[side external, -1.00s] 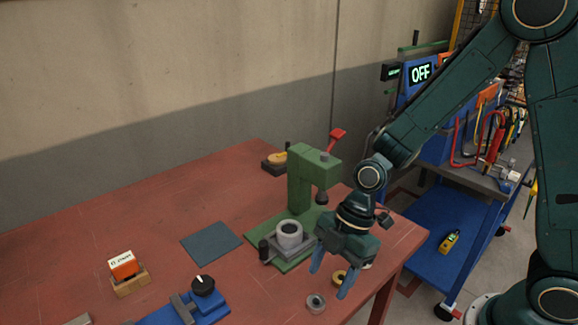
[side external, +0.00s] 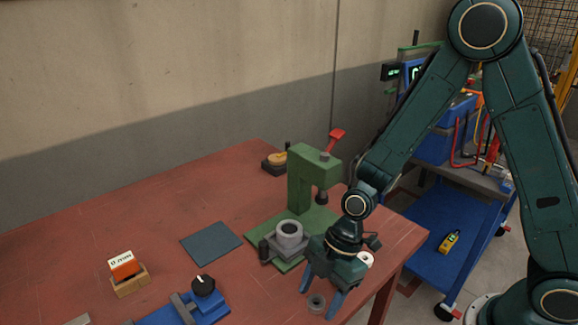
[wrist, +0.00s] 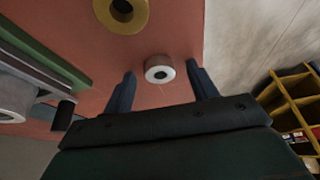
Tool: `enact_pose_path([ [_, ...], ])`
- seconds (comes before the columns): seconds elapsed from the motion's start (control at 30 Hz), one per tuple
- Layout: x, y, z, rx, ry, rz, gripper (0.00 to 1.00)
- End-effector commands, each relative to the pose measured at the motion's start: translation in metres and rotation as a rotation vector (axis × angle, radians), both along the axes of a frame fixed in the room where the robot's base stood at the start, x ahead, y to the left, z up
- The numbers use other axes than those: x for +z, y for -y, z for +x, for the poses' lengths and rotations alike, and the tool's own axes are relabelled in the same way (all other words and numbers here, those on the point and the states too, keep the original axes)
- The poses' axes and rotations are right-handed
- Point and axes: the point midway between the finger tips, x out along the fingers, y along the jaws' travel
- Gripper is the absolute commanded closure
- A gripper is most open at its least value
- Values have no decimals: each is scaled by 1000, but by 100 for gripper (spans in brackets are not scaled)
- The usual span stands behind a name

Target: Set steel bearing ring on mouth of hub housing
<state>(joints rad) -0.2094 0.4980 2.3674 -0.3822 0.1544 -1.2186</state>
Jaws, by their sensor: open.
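In the wrist view the ring (wrist: 159,68) sits between and slightly beyond my two fingertips, with a gap on both sides. The hub housing (side external: 289,236) is a grey cylinder with a dark round mouth facing up, held at the green press. Part of the housing (wrist: 14,100) shows at the wrist view's left edge.
The green press (side external: 302,185) stands behind the housing. A brass ring (wrist: 121,10) lies near the steel ring. A blue fixture with a black knob (side external: 204,285), an orange-and-white block (side external: 124,265) and a dark mat (side external: 211,242) are to the left.

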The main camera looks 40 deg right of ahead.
Motion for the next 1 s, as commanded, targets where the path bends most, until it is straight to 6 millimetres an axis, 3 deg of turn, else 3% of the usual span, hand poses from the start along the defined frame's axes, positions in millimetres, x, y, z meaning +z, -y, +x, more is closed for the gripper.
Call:
enact_pose_path([
  [0.27,0,0,0,0,0,0,42],
  [0.53,0,0,0,0,0,0,91],
  [1.0,5,0,0,1,1,1,92],
])
